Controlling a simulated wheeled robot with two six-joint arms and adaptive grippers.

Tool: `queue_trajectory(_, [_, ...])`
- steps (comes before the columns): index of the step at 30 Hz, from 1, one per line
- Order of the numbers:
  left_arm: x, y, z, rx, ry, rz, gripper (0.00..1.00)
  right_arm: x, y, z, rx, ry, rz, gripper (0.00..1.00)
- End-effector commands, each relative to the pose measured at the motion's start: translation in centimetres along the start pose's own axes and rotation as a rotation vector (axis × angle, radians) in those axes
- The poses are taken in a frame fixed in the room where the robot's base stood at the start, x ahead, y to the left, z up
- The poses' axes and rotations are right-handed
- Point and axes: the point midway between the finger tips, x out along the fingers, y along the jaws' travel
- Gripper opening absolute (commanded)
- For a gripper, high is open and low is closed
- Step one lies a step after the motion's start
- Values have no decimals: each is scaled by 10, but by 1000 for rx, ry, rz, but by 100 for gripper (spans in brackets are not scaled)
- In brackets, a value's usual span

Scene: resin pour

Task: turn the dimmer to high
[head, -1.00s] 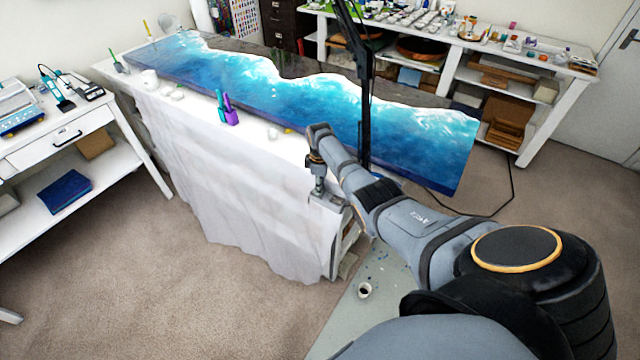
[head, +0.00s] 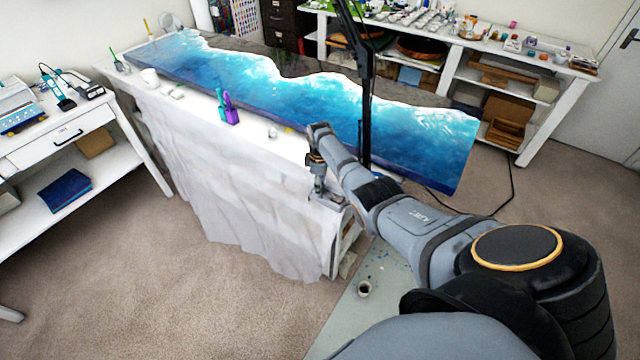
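No dimmer can be made out in the head view. My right arm comes in from the lower right, and its gripper (head: 326,196) points down at the near right corner of the white-draped table (head: 230,190). The fingers are small and partly lost against the cloth, so I cannot tell whether they are open or shut, or whether they touch anything. My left gripper is not in view.
A blue and white resin slab (head: 300,95) lies on the draped table. A black upright stand (head: 365,110) rises beside my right arm. Purple bottle (head: 230,110) and small cups stand along the near edge. A white side table (head: 60,140) is at left; carpet between is clear.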

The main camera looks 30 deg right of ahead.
Motion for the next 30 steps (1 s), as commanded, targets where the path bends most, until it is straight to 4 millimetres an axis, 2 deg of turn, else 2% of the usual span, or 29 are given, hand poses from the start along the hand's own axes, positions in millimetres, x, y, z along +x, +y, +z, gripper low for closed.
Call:
queue_trajectory(8, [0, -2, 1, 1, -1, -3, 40, -7, 2, 0, 1, 0, 5, 54])
queue_trajectory(18, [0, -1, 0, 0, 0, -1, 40, -62, 1, -1, 0, 2, 4, 54])
queue_trajectory(21, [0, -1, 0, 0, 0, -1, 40, -73, 0, 0, 1, 0, 3, 54])
queue_trajectory(30, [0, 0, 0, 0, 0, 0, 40, -81, 0, 0, 0, -1, 1, 54])
